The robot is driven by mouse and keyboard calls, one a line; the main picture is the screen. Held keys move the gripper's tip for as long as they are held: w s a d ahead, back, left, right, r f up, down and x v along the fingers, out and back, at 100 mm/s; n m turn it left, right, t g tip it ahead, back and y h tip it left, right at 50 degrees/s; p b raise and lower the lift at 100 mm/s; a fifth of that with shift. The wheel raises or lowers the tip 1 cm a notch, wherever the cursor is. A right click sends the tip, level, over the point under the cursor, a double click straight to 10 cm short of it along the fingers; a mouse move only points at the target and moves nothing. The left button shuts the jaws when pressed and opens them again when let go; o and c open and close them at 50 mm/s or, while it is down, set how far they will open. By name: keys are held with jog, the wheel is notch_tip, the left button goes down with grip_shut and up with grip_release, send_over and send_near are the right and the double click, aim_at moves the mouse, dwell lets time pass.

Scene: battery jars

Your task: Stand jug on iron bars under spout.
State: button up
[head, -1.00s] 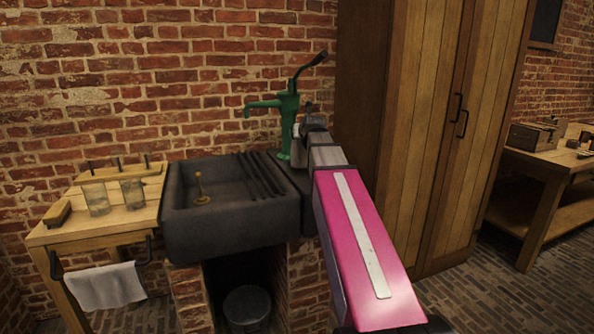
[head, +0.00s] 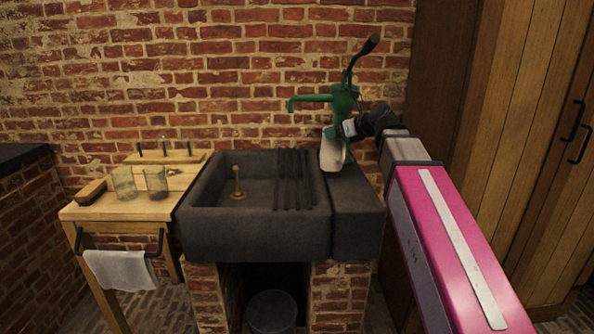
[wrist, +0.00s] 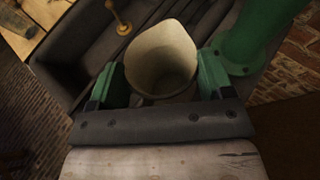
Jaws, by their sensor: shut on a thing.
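The jug (head: 331,158) is a pale cream vessel with an open mouth, held upright or nearly so at the right end of the sink. It also shows in the wrist view (wrist: 162,62), where its inside looks empty. My gripper (head: 345,131) is shut on the jug, with green fingers on both sides of it. The iron bars (head: 294,180) lie across the right part of the dark stone sink (head: 255,232), left of the jug. The spout (head: 307,100) of the green pump (head: 345,100) points left above the bars. The pump's base is partly hidden by the jug and gripper.
A brass plug post (head: 237,185) stands in the sink basin. A wooden side table (head: 115,212) at left holds two glass jars (head: 156,182) and a brush (head: 91,191). A bucket (head: 271,312) sits below. A wooden cupboard (head: 520,130) stands at right.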

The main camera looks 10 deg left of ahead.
jog(key=a+r+x, duration=0.1)
jog(key=r+x, duration=0.1)
jog(key=x, duration=0.7)
jog(key=a+r+x, duration=0.1)
jog(key=r+x, duration=0.1)
jog(key=x, duration=0.7)
jog(key=shift+s+a+f+n, duration=0.2)
jog(key=shift+a+n, duration=0.1)
jog(key=shift+a, duration=0.1)
jog(key=o, duration=1.5)
jog(key=shift+f, duration=0.15)
jog(key=shift+c, duration=0.2)
jog(key=v, duration=1.2)
jog(key=shift+w+g, duration=0.25)
jog(key=shift+g, duration=0.05)
